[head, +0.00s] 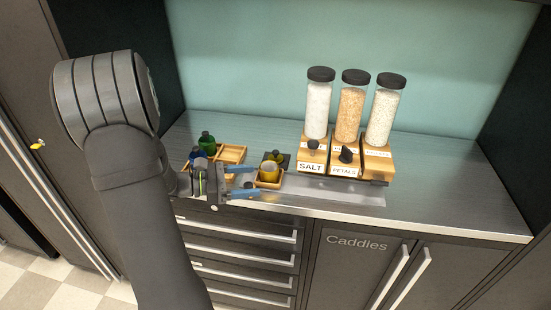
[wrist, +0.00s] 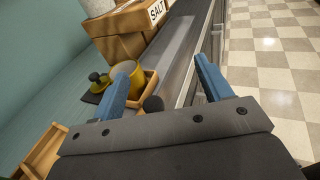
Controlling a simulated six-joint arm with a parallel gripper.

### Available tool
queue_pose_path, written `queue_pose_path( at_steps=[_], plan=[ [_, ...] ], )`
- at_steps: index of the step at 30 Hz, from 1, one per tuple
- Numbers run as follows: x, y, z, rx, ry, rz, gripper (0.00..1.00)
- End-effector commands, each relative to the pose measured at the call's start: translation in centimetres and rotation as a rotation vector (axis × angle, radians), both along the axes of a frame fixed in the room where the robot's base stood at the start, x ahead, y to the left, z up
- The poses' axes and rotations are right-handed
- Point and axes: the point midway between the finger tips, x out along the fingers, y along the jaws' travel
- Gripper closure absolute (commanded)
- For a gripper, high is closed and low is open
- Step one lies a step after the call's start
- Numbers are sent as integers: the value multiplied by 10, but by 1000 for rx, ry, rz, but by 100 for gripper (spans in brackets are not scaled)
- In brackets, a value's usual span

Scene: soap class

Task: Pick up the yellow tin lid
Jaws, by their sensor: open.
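A yellow tin (head: 268,173) stands in a small wooden tray (head: 270,185) on the counter. Behind it on a dark mat is a small yellow piece with a dark knob (head: 274,157), which looks like the yellow tin lid; details are too small to be sure. In the wrist view the tin (wrist: 132,74) and the lid-like piece (wrist: 99,82) lie left of the space between the fingers. My gripper (head: 252,181) is open and empty, left of the tin in the head view. In the wrist view, the left finger of my gripper (wrist: 161,68) partly covers the tin.
A wooden tray (head: 232,154) with green (head: 207,143) and blue bottles stands left of the tin. Wooden dispensers with a SALT label (head: 311,167) stand to the right. The counter's front edge runs close by my gripper. A dark round knob (wrist: 153,104) shows between the fingers.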

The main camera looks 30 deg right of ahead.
Motion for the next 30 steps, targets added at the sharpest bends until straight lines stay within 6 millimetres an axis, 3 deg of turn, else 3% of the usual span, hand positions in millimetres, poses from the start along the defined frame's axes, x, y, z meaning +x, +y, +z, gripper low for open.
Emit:
queue_pose_path(
  at_steps=[3,6,11,15,21,24,27,30],
  plan=[
    [-4,-23,20,207,-34,-190,29],
    [4,-34,25,408,-38,-225,29],
    [31,-51,38,699,-65,-146,29],
    [60,-68,62,896,-110,13,29],
    [94,-86,101,1025,-166,249,29],
    [101,-91,113,1042,-176,317,29],
    [105,-94,113,1050,-178,344,29],
    [105,-99,100,1052,-177,345,29]
  ],
)
